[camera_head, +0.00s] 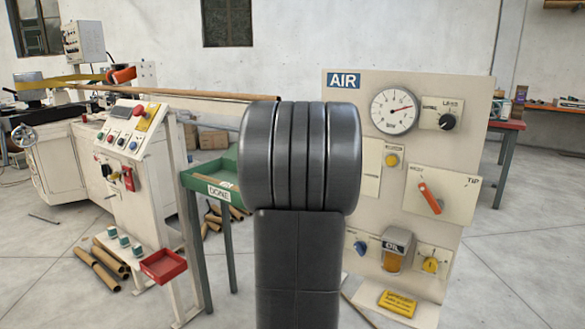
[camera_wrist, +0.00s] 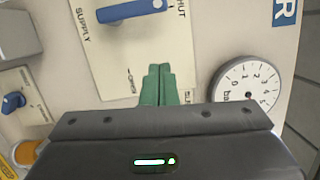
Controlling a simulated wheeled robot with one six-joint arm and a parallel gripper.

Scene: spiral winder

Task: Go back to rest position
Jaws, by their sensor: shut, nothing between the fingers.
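My gripper (camera_wrist: 160,72) shows as two green fingers held together in the wrist view, with nothing between them. It is in front of the AIR panel (camera_head: 340,94), over a cream plate (camera_wrist: 115,55) marked SUPPLY, SHUT and OPEN. A blue lever (camera_wrist: 130,9) on that plate lies beyond the fingertips at the picture's top edge, apart from them. In the head view my dark arm link covers the gripper, the lever and the panel's left part.
The AIR panel carries a round gauge (camera_head: 394,109), a red lever (camera_head: 430,198) and an oil cup (camera_head: 395,250). A white control console (camera_head: 128,160), a green DONE tray (camera_head: 196,183) and a red bin (camera_head: 163,266) stand at left. Cardboard tubes (camera_head: 98,270) lie on the floor.

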